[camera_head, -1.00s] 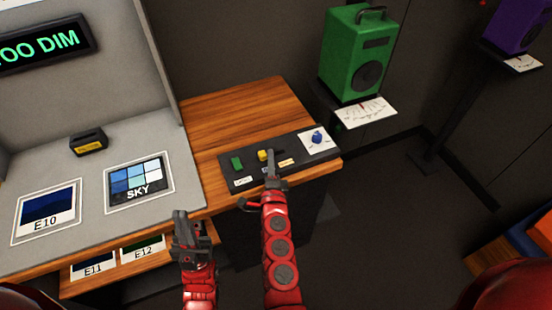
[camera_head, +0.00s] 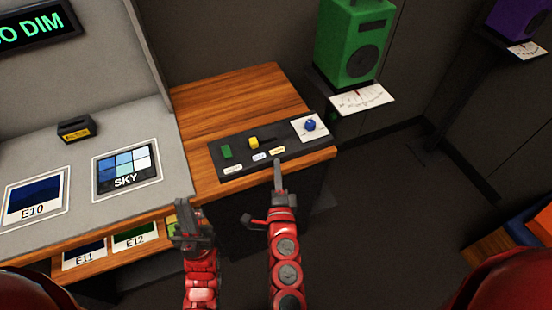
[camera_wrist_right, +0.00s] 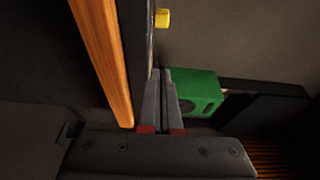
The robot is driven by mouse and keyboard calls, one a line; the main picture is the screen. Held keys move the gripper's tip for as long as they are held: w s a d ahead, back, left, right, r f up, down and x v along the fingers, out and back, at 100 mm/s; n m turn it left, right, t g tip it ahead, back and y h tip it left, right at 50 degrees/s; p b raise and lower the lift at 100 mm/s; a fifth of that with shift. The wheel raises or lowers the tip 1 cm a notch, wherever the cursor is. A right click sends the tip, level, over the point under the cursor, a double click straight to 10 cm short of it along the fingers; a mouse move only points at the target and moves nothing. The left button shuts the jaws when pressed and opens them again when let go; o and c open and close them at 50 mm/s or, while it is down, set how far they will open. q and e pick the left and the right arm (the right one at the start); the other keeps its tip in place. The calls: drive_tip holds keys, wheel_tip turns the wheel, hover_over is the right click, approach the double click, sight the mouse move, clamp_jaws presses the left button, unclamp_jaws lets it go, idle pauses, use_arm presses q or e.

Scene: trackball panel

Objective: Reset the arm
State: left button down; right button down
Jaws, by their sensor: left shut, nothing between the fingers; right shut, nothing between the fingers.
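My right gripper (camera_head: 279,166) is shut and empty, just in front of the near edge of the dark control panel (camera_head: 240,166) on the wooden desk. In the right wrist view its fingertips (camera_wrist_right: 163,75) are together, with nothing between them. My left gripper (camera_head: 190,208) is shut and empty, further left in front of the desk's lower shelf. The panel bears a green control (camera_head: 226,152), a yellow control (camera_head: 253,143) and a blue trackball (camera_head: 310,125) on a white plate. The yellow control also shows in the right wrist view (camera_wrist_right: 162,18).
The wooden desk edge (camera_wrist_right: 103,60) runs close beside my right gripper. A green speaker (camera_head: 354,44) stands behind the desk, with a white meter card (camera_head: 361,99). Picture tiles, including one marked SKY (camera_head: 126,171), lie on the grey desk at left. Open floor lies at right.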

drive_tip(key=shift+s+a, duration=0.15)
drive_tip(key=shift+s, duration=0.35)
